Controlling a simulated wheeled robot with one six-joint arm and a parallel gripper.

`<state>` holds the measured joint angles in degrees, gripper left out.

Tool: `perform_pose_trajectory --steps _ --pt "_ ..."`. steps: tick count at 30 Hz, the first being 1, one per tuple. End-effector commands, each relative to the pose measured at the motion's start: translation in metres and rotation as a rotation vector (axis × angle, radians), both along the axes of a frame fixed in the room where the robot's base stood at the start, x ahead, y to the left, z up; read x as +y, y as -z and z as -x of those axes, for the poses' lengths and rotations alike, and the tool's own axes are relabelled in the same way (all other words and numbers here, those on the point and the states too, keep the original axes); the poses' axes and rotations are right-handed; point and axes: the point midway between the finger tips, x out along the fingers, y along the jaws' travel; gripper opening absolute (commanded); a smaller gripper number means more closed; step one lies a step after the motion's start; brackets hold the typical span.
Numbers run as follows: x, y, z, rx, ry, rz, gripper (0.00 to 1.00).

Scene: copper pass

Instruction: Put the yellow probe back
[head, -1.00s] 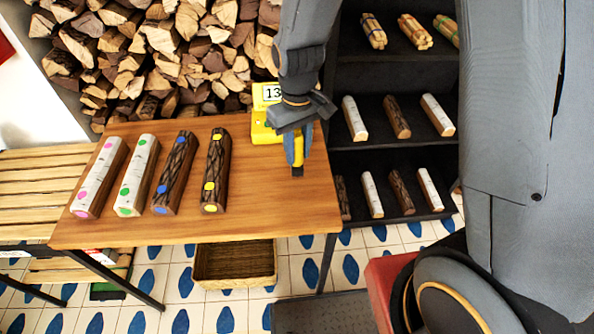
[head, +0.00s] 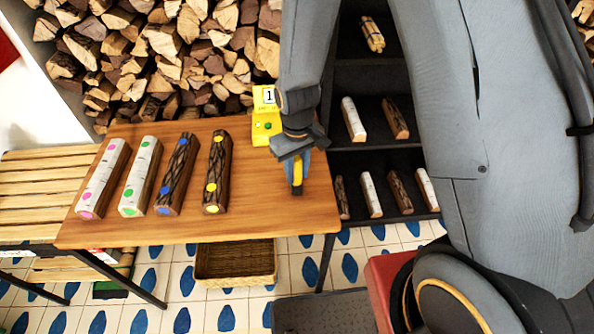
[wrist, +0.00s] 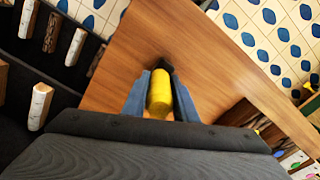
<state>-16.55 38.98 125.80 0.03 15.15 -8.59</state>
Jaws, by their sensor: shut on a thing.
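The yellow probe (wrist: 160,92) is between the two blue fingers of my gripper (wrist: 161,84) in the wrist view, its dark tip toward the table. In the head view my gripper (head: 297,172) is shut on the probe (head: 297,178) over the right end of the wooden table. Whether the tip touches the tabletop I cannot tell. A yellow meter (head: 266,121) with a white display stands at the table's back right, just behind and left of my gripper. My arm hides part of its right side.
Several dotted logs lie on the table, the nearest with yellow dots (head: 216,172). A dark shelf (head: 366,140) with logs stands right of the table (head: 255,205). A woodpile (head: 180,70) is behind. A wicker basket (head: 236,264) sits below. The tabletop between logs and gripper is clear.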

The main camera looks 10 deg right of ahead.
Motion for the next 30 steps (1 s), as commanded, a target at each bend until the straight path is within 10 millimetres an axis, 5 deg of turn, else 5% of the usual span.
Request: perform_pose_trajectory --steps 5,6,9,22,30 --pt "0.0 0.003 0.0 0.0 0.0 0.0 0.03" --pt "0.0 0.003 0.0 0.0 0.0 0.0 0.31" --pt "0.0 0.003 0.0 0.0 0.0 0.0 0.44" --pt "0.0 -0.006 -0.001 -0.003 0.0 -0.001 0.44" --pt "0.001 -0.039 -0.002 -0.004 0.0 -0.001 0.44"
